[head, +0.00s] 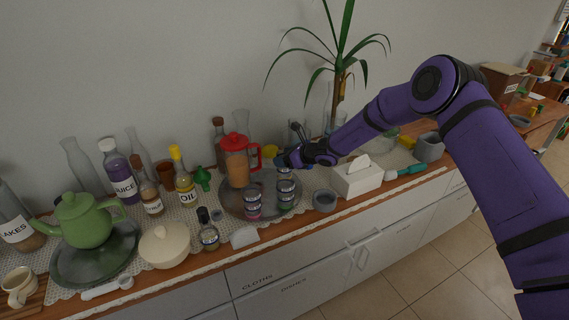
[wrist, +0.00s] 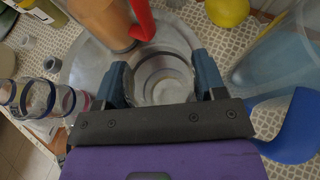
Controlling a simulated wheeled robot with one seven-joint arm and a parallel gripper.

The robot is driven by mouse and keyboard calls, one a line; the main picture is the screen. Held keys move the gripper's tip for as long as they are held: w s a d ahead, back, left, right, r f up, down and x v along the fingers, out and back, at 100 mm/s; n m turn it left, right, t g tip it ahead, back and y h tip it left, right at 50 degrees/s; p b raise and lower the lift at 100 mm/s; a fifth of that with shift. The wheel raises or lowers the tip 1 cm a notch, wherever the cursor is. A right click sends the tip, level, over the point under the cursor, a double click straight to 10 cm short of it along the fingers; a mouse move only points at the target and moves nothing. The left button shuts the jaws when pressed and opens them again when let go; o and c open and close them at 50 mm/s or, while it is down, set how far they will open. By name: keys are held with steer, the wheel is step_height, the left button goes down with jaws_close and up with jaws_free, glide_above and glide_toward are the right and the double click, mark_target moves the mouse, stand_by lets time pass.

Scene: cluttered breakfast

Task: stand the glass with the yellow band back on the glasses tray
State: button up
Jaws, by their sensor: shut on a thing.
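My gripper (head: 281,161) is at the back right of the round grey glasses tray (head: 232,205). In the wrist view my gripper (wrist: 162,83) is shut on a clear glass (wrist: 163,75), seen from above between the blue fingers. A dark ring shows at its rim; I cannot make out a yellow band. The glass appears over or on the tray (wrist: 82,62); I cannot tell whether it touches. Banded glasses (head: 253,206) stand at the tray's front, and several show at the left in the wrist view (wrist: 40,99).
An orange jug with a red lid (head: 237,162) stands on the tray's back left. A tissue box (head: 357,179) and grey bowl (head: 324,200) are to the right. A lemon (wrist: 228,11), a blue utensil (wrist: 293,127) and a clear vessel (wrist: 280,52) lie close around my gripper.

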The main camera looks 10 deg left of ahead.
steer(key=shift+f, duration=1.2)
steer(key=shift+f, duration=0.1)
steer(key=o, duration=1)
steer(key=shift+d, duration=0.1)
steer(key=v, duration=1.2)
